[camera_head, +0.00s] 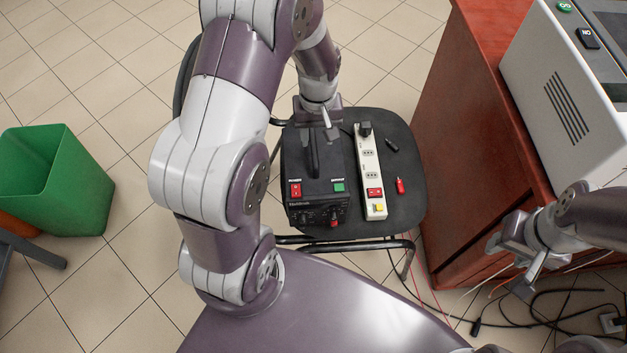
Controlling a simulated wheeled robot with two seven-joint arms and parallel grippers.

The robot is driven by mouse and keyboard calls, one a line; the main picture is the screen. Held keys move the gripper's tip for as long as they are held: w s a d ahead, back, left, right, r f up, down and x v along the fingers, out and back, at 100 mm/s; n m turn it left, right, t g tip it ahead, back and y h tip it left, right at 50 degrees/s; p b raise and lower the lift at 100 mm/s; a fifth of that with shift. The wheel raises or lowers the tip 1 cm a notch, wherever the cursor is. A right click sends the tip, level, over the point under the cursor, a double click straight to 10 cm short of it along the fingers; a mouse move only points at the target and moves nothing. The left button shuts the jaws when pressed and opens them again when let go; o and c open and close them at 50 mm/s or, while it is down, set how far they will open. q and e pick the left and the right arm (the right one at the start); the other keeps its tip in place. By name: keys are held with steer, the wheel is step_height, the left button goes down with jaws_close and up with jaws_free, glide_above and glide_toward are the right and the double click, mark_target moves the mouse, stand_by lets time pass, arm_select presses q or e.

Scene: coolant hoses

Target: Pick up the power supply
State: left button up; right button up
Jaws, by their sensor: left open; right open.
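The power supply (318,214) is a black box with a top handle, a red switch and a green switch on its front. It sits upright on the left of a black chair seat (406,190). My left gripper (318,118) is open over the far end of the power supply, near the far end of its handle. Whether a finger touches the handle I cannot tell; the arm hides part of the far side. My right gripper (510,266) is open and empty at the right, in front of the red-brown desk, away from the power supply.
A white power strip (370,172) with a black plug lies just right of the power supply. A small red connector (400,186) and a black one (391,145) lie beside it. A red-brown desk (450,130) carries a grey machine (560,100). Cables (540,318) lie on the floor. A green bin (60,180) stands left.

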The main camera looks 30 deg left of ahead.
mark_target(315, 151)
arm_select(q)
steer(key=f, duration=0.2)
steer(key=f+b, duration=0.1)
steer(key=f, duration=0.3)
steer(key=shift+s+a+f+b, duration=0.1)
steer(key=shift+s+f+b, duration=0.15)
steer(key=shift+s+b, duration=0.15)
steer(key=shift+f, duration=0.2)
jaws_close()
steer(key=shift+r, duration=0.1)
stand_by(0.5)
steer(key=shift+w+r, duration=0.1)
steer(key=shift+w, duration=0.05)
